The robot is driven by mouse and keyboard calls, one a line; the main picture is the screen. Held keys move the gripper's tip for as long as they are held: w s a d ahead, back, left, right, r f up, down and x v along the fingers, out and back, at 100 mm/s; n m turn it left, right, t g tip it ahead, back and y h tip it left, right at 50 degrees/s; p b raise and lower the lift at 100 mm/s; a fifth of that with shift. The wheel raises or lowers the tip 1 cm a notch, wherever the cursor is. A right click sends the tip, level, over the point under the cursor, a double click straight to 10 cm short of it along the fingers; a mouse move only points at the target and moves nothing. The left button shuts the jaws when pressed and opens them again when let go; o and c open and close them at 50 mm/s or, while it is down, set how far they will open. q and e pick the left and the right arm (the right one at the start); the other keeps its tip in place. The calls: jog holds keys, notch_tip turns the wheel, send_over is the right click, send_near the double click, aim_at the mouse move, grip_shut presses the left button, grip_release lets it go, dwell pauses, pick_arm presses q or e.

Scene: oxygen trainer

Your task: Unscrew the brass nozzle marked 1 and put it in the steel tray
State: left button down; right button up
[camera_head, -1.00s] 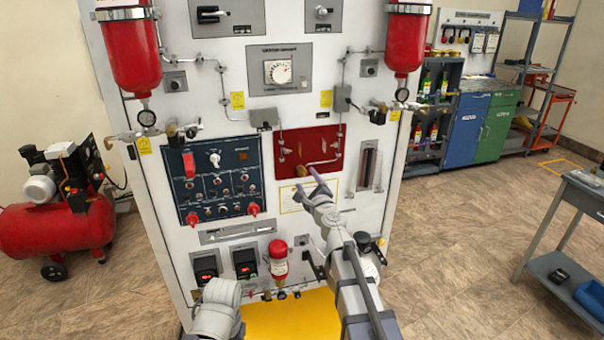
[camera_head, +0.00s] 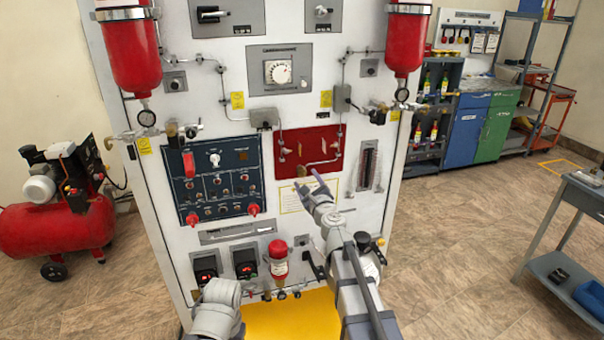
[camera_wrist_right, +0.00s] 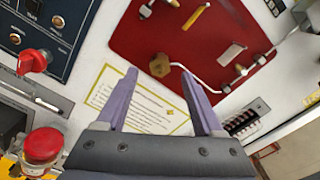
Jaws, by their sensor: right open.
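The brass nozzle (camera_wrist_right: 159,65), hexagonal, is on the red panel (camera_wrist_right: 205,35) with a bent silvery tube beside it. It is small in the head view (camera_head: 301,170), and I cannot read a number on it. My right gripper (camera_head: 311,180) is open in front of the panel's lower edge. In the wrist view its fingertips (camera_wrist_right: 158,73) stand apart on either side of the nozzle's lower part, and I see no contact. A narrow grey metal ledge (camera_head: 227,233) on the cabinet may be the steel tray; I cannot tell. My left arm shows at the bottom; its gripper is out of view.
A blue switch panel (camera_head: 218,180) with red knobs is left of the red panel. A red-capped bottle (camera_head: 278,262) stands below. A gauge (camera_head: 369,165) is at the right. A red compressor (camera_head: 60,225) stands left, and a grey table (camera_head: 580,200) right.

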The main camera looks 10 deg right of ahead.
aim_at(304, 176)
jog(key=shift+w, duration=1.95)
jog(key=shift+c, duration=0.3)
grip_shut()
jog(key=shift+n, duration=1.7)
jog(key=shift+n, duration=1.7)
